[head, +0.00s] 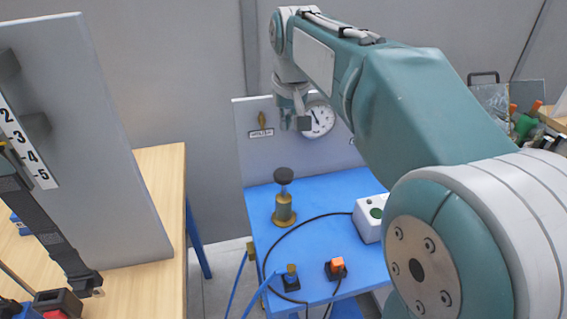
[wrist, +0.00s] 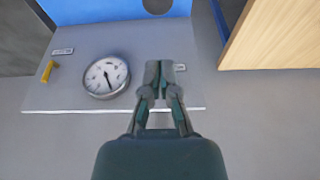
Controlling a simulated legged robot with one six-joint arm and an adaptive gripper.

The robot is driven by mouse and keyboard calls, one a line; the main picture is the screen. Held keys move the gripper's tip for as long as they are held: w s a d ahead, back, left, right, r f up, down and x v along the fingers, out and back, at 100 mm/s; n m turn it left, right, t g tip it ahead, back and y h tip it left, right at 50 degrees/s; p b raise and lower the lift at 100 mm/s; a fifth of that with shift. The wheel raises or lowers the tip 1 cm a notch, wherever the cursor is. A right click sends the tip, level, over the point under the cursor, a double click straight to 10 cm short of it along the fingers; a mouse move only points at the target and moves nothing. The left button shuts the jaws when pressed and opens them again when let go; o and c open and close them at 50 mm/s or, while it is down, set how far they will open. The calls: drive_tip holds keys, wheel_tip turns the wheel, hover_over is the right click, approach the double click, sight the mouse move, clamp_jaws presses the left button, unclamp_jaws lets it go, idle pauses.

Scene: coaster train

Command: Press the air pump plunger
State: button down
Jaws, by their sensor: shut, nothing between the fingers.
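The air pump (head: 284,214) stands upright on the blue table in the head view, with a brass body and a thin rod. Its dark round plunger knob (head: 283,174) is raised well above the body. A dark rounded shape at the top edge of the wrist view (wrist: 157,5) looks like this knob, mostly cut off. My gripper (head: 297,124) is above and behind the knob in the head view, apart from it, in front of the back panel. In the wrist view my gripper (wrist: 158,70) has its fingers together with nothing between them.
A round gauge (head: 319,119) is on the grey back panel (head: 246,150). The blue table (head: 255,189) also carries a white box (head: 368,218), an orange switch (head: 336,265), a small knob (head: 291,271) and a black cable. A wooden table (head: 160,165) with a tall panel stands left.

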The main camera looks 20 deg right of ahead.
sight(282, 172)
drive_tip(key=x, duration=1.2)
drive_tip(key=shift+s+f, duration=0.25)
drive_tip(key=shift+f, duration=0.85)
wheel_tip(282, 172, down, 6)
drive_tip(key=shift+s+r, duration=0.1)
